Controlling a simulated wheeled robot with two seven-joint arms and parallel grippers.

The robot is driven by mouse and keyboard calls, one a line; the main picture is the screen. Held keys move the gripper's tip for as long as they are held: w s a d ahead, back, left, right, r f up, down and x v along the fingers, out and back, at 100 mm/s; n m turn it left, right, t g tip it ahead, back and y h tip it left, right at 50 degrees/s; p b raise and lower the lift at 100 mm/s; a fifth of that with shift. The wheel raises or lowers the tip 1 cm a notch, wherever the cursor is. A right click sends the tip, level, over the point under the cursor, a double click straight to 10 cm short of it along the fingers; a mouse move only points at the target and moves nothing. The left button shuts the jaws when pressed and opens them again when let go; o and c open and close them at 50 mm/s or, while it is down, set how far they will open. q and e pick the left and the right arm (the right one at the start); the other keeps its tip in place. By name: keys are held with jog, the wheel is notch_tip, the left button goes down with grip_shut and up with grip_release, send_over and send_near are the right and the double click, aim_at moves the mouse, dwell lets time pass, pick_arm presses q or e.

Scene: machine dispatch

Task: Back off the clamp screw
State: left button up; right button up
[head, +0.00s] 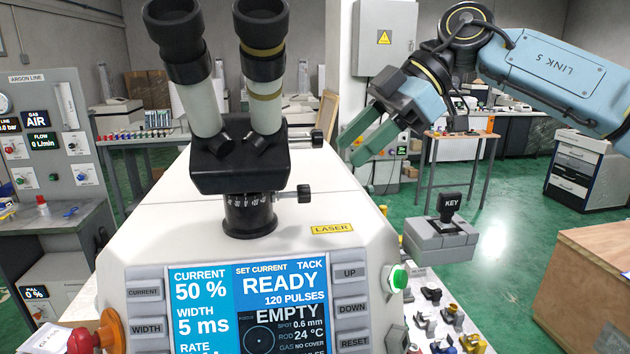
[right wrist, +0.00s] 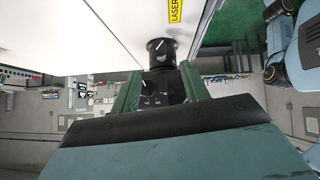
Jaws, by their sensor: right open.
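Two black side knobs stick out to the right of the microscope (head: 240,160) in the head view. The lower knob (head: 304,193) is beside the scaled column ring; the upper knob (head: 317,138) is beside the microscope body. I cannot tell for sure which is the clamp screw. My right gripper (head: 356,144) is open and empty, to the right of the upper knob and apart from it in the head view. In the right wrist view its green fingers (right wrist: 160,80) frame black microscope parts beyond them; contact does not show. My left gripper is not in view.
The white laser housing (head: 330,195) lies below the microscope, with a READY screen (head: 248,305) in front. A grey block with a KEY handle (head: 445,225) stands at the right, by a tray of small parts (head: 440,330). A gas panel (head: 50,140) is at the left.

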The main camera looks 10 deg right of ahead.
aim_at(304, 194)
jog(key=p+x, duration=0.1)
jog(key=x, duration=0.7)
jog(key=shift+a+f, duration=0.25)
jog(key=shift+a, duration=0.05)
